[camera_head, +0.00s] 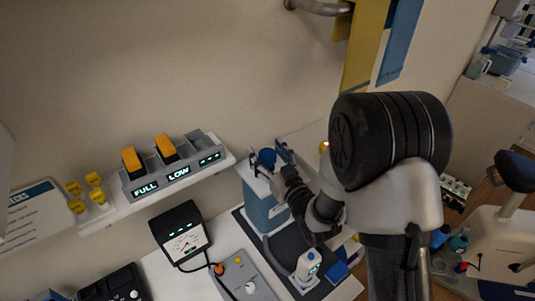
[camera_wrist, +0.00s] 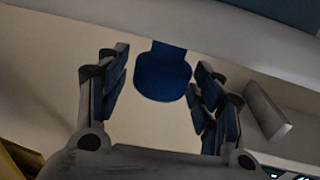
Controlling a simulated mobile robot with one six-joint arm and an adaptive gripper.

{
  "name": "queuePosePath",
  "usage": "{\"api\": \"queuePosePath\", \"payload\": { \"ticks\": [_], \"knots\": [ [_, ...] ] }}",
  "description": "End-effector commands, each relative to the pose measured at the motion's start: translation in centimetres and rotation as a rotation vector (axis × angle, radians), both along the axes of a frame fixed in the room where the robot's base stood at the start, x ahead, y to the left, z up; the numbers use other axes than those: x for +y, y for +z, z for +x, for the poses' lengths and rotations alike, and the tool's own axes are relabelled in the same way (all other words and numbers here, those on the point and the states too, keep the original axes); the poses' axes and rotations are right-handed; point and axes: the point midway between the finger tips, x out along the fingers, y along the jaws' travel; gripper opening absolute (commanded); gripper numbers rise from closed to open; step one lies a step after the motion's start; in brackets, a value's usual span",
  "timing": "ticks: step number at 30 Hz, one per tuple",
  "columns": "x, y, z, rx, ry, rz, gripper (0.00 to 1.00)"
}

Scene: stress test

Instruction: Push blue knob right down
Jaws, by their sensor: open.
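The blue knob (camera_head: 267,158) sits at the top of a grey-blue stand (camera_head: 265,208) on the bench in the head view. It is dark and rounded in the wrist view (camera_wrist: 163,76). My gripper (camera_head: 268,160) is open, and its fingers are on either side of the knob in the picture. In the wrist view my gripper (camera_wrist: 158,88) shows a gap between each finger and the knob. Whether the fingers touch the knob from the head view's side cannot be told.
A wall shelf (camera_head: 108,215) to the left holds a charger (camera_head: 170,172) with orange-topped packs. A meter box (camera_head: 181,232) and a grey control box (camera_head: 245,280) stand on the bench. A white device (camera_head: 308,265) stands on a dark mat. Yellow and blue panels (camera_head: 365,45) hang above.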

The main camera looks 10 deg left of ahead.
Motion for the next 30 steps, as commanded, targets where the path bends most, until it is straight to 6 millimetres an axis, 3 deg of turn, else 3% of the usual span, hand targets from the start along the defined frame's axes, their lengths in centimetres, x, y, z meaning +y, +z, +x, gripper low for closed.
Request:
{"api": "queuePosePath", "payload": {
  "ticks": [10,22,30],
  "knots": [
    [-0.3,0.1,-0.3,-0.002,-0.001,0.001,0.62],
    [-4.1,0.0,-4.9,0.001,-0.002,0.001,0.62],
    [-4.8,0.1,-5.8,-0.002,0.000,0.000,0.62]
  ]
}}
